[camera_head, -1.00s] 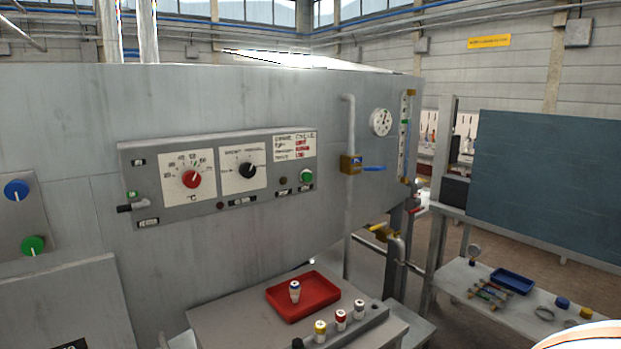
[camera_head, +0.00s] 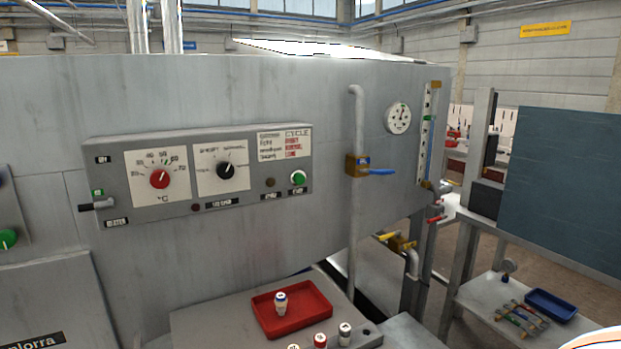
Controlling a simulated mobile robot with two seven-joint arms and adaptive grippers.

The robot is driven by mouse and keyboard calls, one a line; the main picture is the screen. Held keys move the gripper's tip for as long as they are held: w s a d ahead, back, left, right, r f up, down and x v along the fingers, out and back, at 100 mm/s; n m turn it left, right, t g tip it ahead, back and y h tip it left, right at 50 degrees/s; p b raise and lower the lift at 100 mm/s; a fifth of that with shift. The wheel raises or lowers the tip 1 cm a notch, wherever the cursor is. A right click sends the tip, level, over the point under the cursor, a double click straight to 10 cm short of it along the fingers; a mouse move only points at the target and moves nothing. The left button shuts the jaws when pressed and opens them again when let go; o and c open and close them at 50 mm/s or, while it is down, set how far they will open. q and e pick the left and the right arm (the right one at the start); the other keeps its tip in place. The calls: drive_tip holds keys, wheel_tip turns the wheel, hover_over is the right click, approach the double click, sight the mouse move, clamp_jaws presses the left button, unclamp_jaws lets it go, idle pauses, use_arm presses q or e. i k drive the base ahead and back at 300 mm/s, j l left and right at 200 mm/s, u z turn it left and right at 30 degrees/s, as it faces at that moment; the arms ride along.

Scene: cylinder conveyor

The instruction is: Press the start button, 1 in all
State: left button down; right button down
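A grey control panel (camera_head: 235,192) is fixed to the front of a large grey machine. A round green button (camera_head: 298,178) sits at the panel's lower right, above a small black label too small to read. A dark round lamp or button (camera_head: 270,182) is just left of it. A red knob (camera_head: 160,180) and a black knob (camera_head: 226,170) sit on white dials. Another green button (camera_head: 8,239) is at the left edge. Neither of my grippers is in view.
A black-handled lever (camera_head: 97,206) sticks out at the panel's left end. A blue-handled valve (camera_head: 358,166) is right of the panel. The space before the panel looks clear.

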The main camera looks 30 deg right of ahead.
sight(299, 179)
drive_tip(key=l+u, duration=0.1)
drive_tip(key=l, duration=0.45)
drive_tip(key=k+l+u, duration=0.1)
drive_tip(key=l, duration=1)
drive_tip(key=k+l+u, duration=0.15)
drive_tip(key=l, duration=0.4)
